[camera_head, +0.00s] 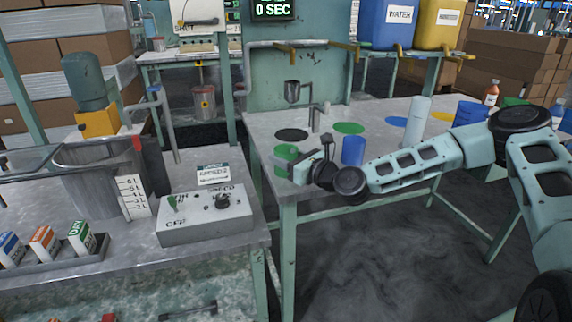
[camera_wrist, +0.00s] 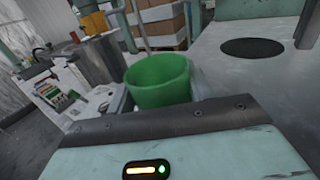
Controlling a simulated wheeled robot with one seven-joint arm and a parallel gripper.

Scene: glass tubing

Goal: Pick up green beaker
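The green beaker (camera_head: 284,152) stands at the near left corner of the right-hand table in the head view, partly hidden by my gripper (camera_head: 300,163). In the wrist view the green beaker (camera_wrist: 160,80) is upright with its open rim up, just past the dark edge of my gripper. A pale finger part shows beside its right side there. My gripper is level with the beaker and very close to it. The fingertips are mostly hidden, so I cannot tell whether they touch it.
A blue beaker (camera_head: 353,151) stands close to the right of my gripper. Black (camera_head: 291,135) and green (camera_head: 349,128) discs mark the table, with a faucet (camera_head: 313,118) behind. A control box (camera_head: 204,211) and a large pot (camera_head: 95,180) are on the left bench, across a gap.

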